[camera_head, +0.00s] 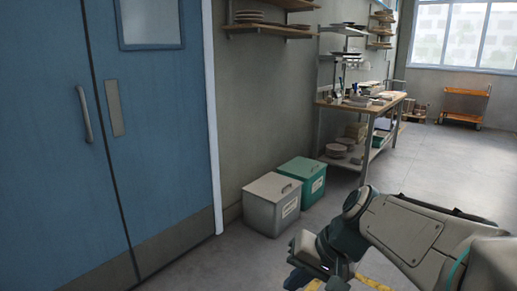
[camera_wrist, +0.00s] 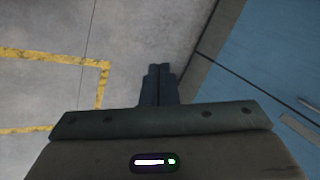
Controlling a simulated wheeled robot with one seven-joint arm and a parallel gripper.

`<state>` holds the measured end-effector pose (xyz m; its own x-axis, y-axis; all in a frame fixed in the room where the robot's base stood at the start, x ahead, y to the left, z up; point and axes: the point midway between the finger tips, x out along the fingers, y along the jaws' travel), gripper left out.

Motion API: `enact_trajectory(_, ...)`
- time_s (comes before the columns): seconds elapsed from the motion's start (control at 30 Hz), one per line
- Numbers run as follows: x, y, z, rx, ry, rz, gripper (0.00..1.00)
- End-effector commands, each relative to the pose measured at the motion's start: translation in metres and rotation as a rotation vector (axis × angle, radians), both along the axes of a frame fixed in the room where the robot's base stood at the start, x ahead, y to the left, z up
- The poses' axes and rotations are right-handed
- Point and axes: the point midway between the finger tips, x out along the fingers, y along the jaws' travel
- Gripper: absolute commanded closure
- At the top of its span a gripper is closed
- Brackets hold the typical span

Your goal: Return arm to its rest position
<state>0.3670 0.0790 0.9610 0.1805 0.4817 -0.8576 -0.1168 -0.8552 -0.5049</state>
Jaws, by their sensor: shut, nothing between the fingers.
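My gripper (camera_wrist: 159,70) shows in the wrist view with its two dark fingers close together and nothing between them. It points over bare floor. In the head view my arm reaches in from the lower right, bent at a joint, with its end low near the bottom edge. The fingers are mostly cut off there. The gripper is apart from the doors and the bins.
Blue double doors (camera_head: 150,110) fill the left. A grey bin (camera_head: 272,207) and a green bin (camera_head: 302,177) stand along the wall. A wooden-topped table (camera_head: 375,107) with dishes stands farther back. An orange cart (camera_head: 463,105) is near the window. Floor on the right is open.

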Motion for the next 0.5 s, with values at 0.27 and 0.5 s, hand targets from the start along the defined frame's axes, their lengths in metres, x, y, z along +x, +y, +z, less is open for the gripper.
enact_trajectory(0.27,-0.048,-0.052,0.044,-0.320,-0.037,0.036,1.00)
enact_trajectory(0.5,-0.069,-0.083,0.061,-0.498,-0.081,0.069,1.00)
